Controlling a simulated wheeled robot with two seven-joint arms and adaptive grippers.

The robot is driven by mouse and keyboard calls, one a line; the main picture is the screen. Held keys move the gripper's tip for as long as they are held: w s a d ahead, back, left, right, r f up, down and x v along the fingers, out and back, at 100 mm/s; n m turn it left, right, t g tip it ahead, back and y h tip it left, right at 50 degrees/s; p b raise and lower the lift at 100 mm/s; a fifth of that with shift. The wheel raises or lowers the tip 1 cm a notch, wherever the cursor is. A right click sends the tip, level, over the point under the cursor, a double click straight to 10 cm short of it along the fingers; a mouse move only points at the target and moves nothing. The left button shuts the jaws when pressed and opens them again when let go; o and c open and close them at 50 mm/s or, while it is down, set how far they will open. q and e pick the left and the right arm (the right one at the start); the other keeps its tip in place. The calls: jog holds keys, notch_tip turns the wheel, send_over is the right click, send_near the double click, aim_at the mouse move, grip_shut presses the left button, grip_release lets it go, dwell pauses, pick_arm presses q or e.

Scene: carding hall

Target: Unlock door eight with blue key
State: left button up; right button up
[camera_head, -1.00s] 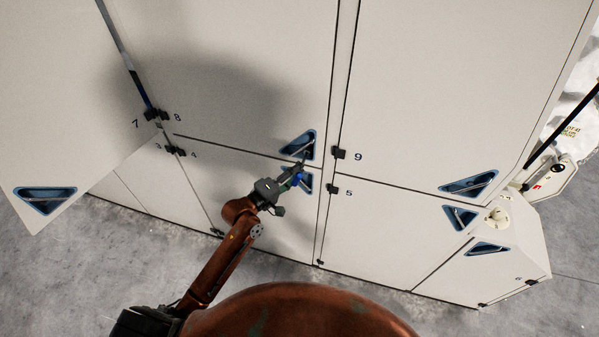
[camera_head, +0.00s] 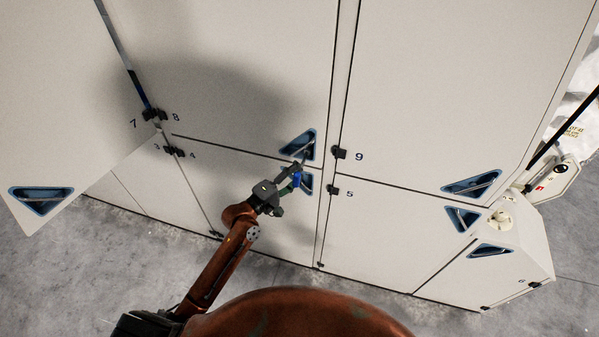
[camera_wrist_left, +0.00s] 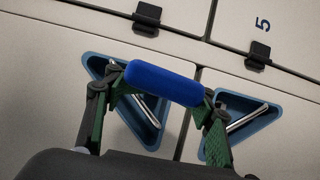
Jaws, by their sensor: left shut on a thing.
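My left gripper (camera_head: 292,181) comes in from the lower left and is shut on the blue key (camera_head: 297,180). In the left wrist view the blue key (camera_wrist_left: 163,83) lies crosswise between the two green-lined fingers; any shaft is hidden. Door eight (camera_head: 240,60) is the large upper panel, closed, with its number by the hinge at its left. Its blue triangular recess (camera_head: 298,143) with a metal handle is just above the gripper. In the wrist view this recess (camera_wrist_left: 127,108) is behind the key. I cannot tell whether the key touches the door. My right gripper is not in view.
Just below, the lower door has a similar recess (camera_head: 305,183), partly covered by the gripper. Door seven (camera_head: 70,110) stands swung out at the left. Door nine (camera_head: 440,90) is right of door eight. Bare concrete floor (camera_head: 90,265) lies in front.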

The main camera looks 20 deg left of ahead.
pick_arm(q)
jog(key=shift+n+t+b, duration=0.6)
jog(key=shift+n+b, duration=0.5)
jog(key=shift+b, duration=0.05)
jog(key=shift+n+h+b, duration=0.3)
jog(key=shift+n+b, duration=0.1)
jog(key=shift+b, duration=0.05)
jog(key=shift+n+t+b, duration=0.7)
jog(key=shift+n, duration=0.2)
jog(key=shift+r, duration=0.1)
jog(key=shift+m+g+p, duration=0.8)
jog(key=shift+m+p, duration=0.7)
jog(key=shift+p, duration=0.65)
